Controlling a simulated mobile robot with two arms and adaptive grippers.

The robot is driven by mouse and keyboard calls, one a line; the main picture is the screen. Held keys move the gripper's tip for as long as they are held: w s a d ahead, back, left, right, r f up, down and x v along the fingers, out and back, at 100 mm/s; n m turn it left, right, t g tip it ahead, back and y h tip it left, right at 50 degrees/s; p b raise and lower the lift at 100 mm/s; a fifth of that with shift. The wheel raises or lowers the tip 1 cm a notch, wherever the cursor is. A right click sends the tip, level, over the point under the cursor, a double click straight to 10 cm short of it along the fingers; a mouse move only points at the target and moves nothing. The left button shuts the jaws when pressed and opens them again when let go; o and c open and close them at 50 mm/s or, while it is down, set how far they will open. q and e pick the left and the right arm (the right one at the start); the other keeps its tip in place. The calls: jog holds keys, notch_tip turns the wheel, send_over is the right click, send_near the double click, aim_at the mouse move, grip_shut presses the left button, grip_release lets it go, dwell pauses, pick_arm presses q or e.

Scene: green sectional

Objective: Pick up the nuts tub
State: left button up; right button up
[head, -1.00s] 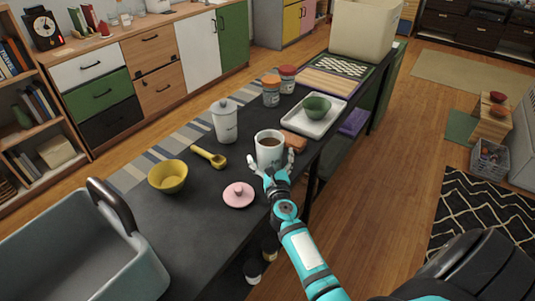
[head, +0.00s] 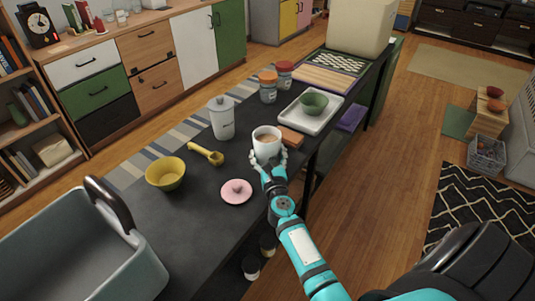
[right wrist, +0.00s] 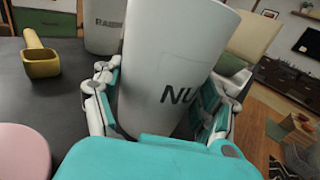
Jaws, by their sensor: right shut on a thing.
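The nuts tub (head: 266,139) is a white, lidless cylinder with brown contents, near the right edge of the dark table. In the right wrist view the tub (right wrist: 165,70) fills the middle, with the letters "NU" visible and the rest of the label hidden by a finger. My right gripper (head: 268,158) is shut on the tub's sides, with a finger on each side in the right wrist view (right wrist: 160,105). The tub leans slightly in that view. I cannot tell whether its base touches the table. My left gripper is out of view.
A pink lid (head: 237,191), yellow bowl (head: 166,173), yellow scoop (head: 206,153) and lidded white canister (head: 221,118) stand nearby. An orange-brown block (head: 290,137) and a white tray (head: 326,118) with a green bowl (head: 314,103) lie just behind. A grey bin (head: 75,250) is front left.

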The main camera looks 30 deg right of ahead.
aim_at(269, 151)
jog(key=shift+r, duration=0.55)
notch_tip(269, 151, up, 3)
jog(key=p, duration=0.3)
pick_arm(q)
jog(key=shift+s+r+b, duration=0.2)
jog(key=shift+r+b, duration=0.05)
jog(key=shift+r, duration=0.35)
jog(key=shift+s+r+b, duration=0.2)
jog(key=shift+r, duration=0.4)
pick_arm(e)
jog(key=s+d+r+v, duration=0.1)
jog(key=d+v, duration=0.2)
jog(key=v, duration=1.2)
jog(key=shift+s, duration=0.5)
